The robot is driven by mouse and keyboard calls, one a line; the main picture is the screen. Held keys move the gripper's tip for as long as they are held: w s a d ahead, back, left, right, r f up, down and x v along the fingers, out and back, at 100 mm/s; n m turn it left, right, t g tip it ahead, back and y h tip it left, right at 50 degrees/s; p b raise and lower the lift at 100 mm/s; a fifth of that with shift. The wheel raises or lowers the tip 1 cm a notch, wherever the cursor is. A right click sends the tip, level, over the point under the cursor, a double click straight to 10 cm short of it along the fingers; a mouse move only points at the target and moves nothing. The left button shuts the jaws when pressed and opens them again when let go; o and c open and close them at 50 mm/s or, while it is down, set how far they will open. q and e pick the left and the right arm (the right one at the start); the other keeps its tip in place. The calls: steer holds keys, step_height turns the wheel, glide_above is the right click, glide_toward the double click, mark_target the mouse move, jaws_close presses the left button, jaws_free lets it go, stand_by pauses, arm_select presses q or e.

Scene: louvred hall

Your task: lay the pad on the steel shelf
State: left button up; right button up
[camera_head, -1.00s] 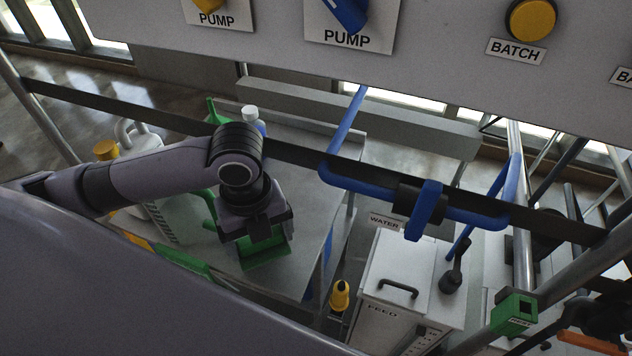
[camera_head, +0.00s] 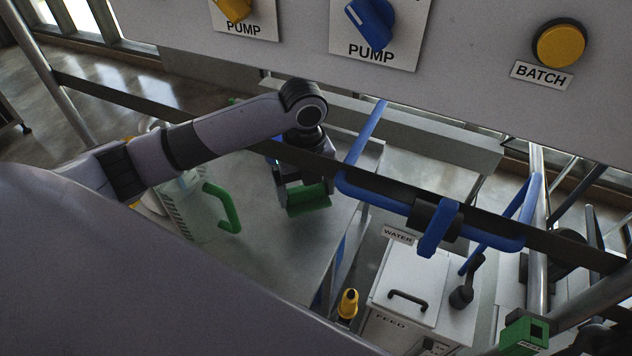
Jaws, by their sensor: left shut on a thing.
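My left gripper (camera_head: 301,186) reaches in from the left on its grey arm, in the middle of the head view. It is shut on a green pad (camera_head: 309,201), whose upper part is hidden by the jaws. The pad is over the grey steel shelf (camera_head: 265,245); I cannot tell whether it touches the surface. My right gripper is not in view.
A green handle (camera_head: 226,208) stands left of the pad. A blue bent pipe (camera_head: 375,198) and a feed box (camera_head: 409,285) are to the right. A yellow-topped item (camera_head: 348,303) stands near the shelf's right side. The shelf's front middle looks bare.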

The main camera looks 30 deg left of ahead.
arm_select(q)
steer(key=w, duration=0.4)
steer(key=shift+w+a, duration=0.1)
steer(key=shift+w, duration=0.05)
steer(key=shift+f+p, duration=0.3)
steer(key=shift+f, duration=1.45)
steer(key=shift+f, duration=0.15)
steer(key=o, duration=0.7)
step_height(320, 180, up, 8)
steer(key=shift+f, duration=0.1)
